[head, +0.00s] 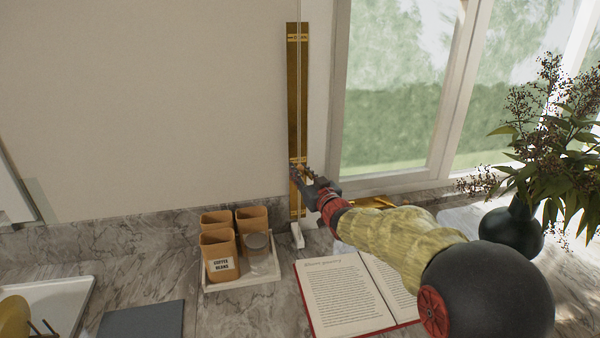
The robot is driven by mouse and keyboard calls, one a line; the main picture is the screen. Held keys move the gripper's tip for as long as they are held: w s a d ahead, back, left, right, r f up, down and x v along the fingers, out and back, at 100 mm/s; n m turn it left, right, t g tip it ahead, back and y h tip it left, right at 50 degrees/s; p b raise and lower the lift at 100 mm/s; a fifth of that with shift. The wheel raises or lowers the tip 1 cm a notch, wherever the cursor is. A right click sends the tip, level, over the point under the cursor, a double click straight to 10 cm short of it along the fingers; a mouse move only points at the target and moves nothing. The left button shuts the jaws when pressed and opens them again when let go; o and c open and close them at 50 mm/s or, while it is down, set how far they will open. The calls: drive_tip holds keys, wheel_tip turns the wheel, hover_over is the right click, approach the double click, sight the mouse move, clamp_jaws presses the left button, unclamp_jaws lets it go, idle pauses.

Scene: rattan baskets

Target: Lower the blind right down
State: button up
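A thin pale cord (299,90) hangs down in front of a vertical brass strip (294,130) on the wall, left of the window. A small white piece (297,236) stands at the strip's foot, by the counter. The blind itself does not show in the head view; the visible window panes are uncovered. My gripper (303,176) is at the lower part of the strip, beside or over the cord. Its fingers are small and dark here, and I cannot tell whether they are around the cord or apart from it.
A tray (242,286) with brown canisters and a glass jar stands left of the strip. An open book (345,292) lies below my arm. A dark vase (512,228) with a leafy plant stands right. A grey board (142,319) lies at the lower left.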

clamp_jaws()
idle(0.3)
wheel_tip(320, 180, up, 39)
drive_tip(key=p, duration=2.4)
drive_tip(key=shift+o, duration=0.8)
unclamp_jaws()
drive_tip(key=o, duration=0.4)
drive_tip(key=shift+f, duration=0.25)
